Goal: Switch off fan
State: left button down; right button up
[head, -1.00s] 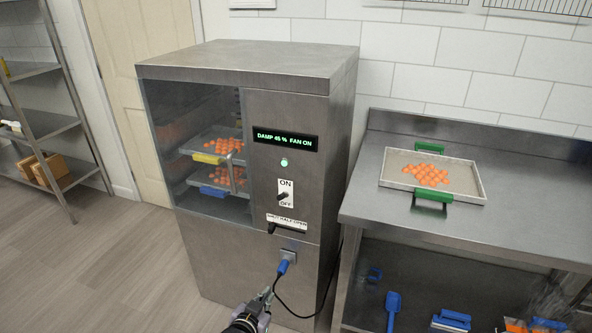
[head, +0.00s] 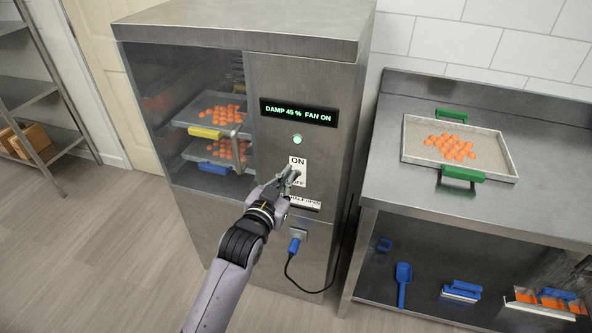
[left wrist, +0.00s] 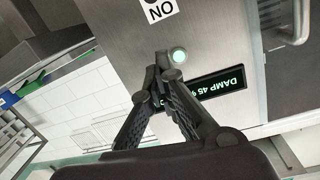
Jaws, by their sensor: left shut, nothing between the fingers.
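The steel drying cabinet (head: 225,232) has a dark display (head: 298,112) reading "DAMP 45 % FAN ON". A round lamp (head: 297,140) below it glows pale green. The white ON/OFF switch plate (head: 298,161) sits under the lamp; its lever is hidden behind my gripper. My left gripper (head: 289,175) is shut and empty, at the lower part of the switch plate; I cannot tell whether it touches. In the left wrist view my left gripper (left wrist: 160,75) points at the panel, near the lit lamp (left wrist: 178,55) and the plate's "ON" end (left wrist: 160,10). My right gripper is not in view.
A vent slider slot (head: 303,203) and a blue plug (head: 294,245) with a black cable lie below the switch. A steel table (head: 375,185) at right holds a green-handled tray (head: 410,158) of orange gummies. Shelves stand far left; the floor at left is clear.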

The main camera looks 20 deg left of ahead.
aim_at(305, 150)
pick_arm(q)
jog(key=w, duration=0.6)
jog(key=w+d+f+p, duration=0.1)
jog(key=w, duration=0.2)
jog(key=shift+w, duration=0.4)
jog(key=shift+s+a+f+p, duration=0.2)
jog(key=shift+s+f, duration=0.15)
jog(key=shift+f, duration=0.3)
jog(key=shift+s+a+f+p, duration=0.15)
jog(key=shift+s+f, duration=0.2)
jog(key=shift+f, duration=0.25)
jog(key=shift+s+a+f, duration=0.15)
jog(key=shift+s+f, duration=0.15)
jog(key=shift+f, duration=0.2)
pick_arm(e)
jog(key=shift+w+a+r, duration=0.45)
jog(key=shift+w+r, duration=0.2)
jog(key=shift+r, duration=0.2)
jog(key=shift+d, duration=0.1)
